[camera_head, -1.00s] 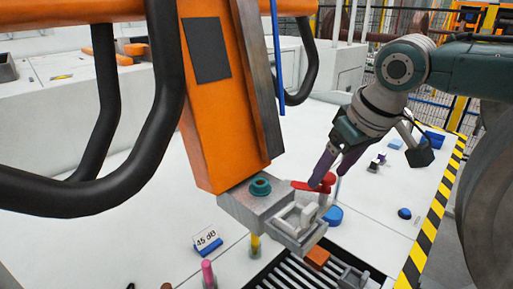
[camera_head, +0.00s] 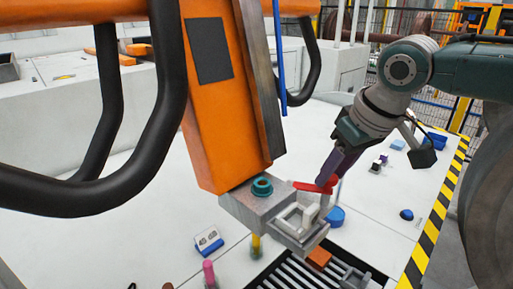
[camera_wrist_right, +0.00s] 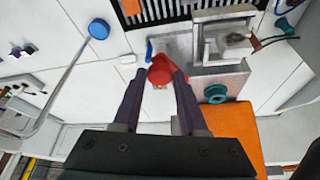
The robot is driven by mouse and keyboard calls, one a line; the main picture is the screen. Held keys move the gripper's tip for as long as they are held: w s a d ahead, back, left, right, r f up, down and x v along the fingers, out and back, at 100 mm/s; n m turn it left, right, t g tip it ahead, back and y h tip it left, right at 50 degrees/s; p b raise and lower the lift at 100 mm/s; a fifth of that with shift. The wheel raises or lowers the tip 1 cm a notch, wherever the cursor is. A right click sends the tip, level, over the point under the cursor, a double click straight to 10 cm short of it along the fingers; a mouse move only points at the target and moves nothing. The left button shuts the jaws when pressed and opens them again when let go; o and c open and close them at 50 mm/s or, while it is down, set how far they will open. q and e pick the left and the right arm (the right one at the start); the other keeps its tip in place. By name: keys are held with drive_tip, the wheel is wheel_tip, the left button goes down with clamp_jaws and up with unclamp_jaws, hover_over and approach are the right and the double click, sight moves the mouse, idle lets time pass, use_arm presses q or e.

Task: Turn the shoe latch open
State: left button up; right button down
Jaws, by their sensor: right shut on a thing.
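The red shoe latch (camera_head: 308,187) is a short lever on the side of the grey metal shoe (camera_head: 296,232), at the foot of the orange gantry arm. My right gripper (camera_head: 327,180) comes down from the upper right and is shut on the latch's knob end. In the right wrist view the red latch (camera_wrist_right: 161,70) sits between the two dark fingertips (camera_wrist_right: 157,82), which touch it on both sides. The knob is partly covered by the fingers in the head view. My left gripper is not in view.
The orange gantry arm (camera_head: 222,140) and black curved handles (camera_head: 165,110) fill the left. A teal bolt (camera_head: 262,187) tops the shoe. A slotted black grate (camera_head: 290,270) lies below.

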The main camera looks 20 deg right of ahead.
drive_tip(key=shift+a+r+m+p, duration=0.15)
drive_tip(key=shift+m+p, duration=0.25)
drive_tip(key=shift+p, duration=0.45)
drive_tip(key=shift+m+h+p, duration=0.5)
drive_tip(key=shift+m+p, duration=0.5)
drive_tip(key=shift+p, duration=0.2)
drive_tip(key=shift+a+m+h+p, duration=0.1)
drive_tip(key=shift+m+h+p, duration=0.2)
drive_tip(key=shift+m+p, duration=0.5)
drive_tip(key=shift+m, duration=0.6)
drive_tip(key=shift+h, duration=0.3)
drive_tip(key=shift+c, duration=2.2)
unclamp_jaws()
